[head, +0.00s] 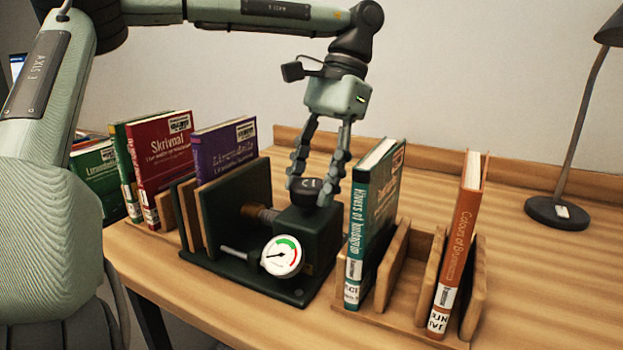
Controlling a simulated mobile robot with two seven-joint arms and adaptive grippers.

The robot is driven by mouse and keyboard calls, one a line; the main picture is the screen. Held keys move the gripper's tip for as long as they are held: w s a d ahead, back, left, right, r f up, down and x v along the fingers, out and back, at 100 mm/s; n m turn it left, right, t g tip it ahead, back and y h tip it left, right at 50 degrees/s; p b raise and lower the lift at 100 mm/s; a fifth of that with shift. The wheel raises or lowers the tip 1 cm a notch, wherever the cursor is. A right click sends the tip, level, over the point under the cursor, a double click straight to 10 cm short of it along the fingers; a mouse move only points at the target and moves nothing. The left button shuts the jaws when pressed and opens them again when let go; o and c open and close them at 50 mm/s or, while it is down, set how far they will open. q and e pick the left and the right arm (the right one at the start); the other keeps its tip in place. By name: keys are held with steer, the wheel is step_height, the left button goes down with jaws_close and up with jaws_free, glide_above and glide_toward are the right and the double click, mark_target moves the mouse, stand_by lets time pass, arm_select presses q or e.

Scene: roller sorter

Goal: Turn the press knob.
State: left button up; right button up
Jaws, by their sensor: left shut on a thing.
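The press (334,228) is a dark green block on a dark base plate, standing on the wooden table. Its black round knob (306,187) sits on top of the block. My left gripper (313,190) points down from above, with its fingers on either side of the knob, shut on it. A round gauge (281,256) with a white, green and red dial faces the front of the press. A metal rod sticks out to the left of the gauge. Upright dark green and wooden plates (235,210) stand at the left of the press. My right gripper is not in view.
A wooden rack (410,262) right of the press holds a teal book (372,215) and an orange book (455,250). Several books, including a red one (163,155) and a purple one (224,150), stand at left. A lamp (557,212) stands at far right. The right front tabletop is clear.

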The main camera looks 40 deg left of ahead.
arm_select(q)
steer(key=shift+m+y, duration=0.5)
steer(key=shift+m, duration=0.8)
steer(key=o, duration=1.2)
steer(key=shift+c, duration=0.2)
steer(key=v, duration=0.7)
steer(key=shift+r, duration=0.3)
steer(key=shift+d, duration=0.15)
steer(key=shift+m, duration=0.3)
steer(key=x, duration=0.7)
steer(key=shift+f, duration=0.3)
steer(key=shift+n+h, duration=0.3)
steer(key=shift+n, duration=0.6)
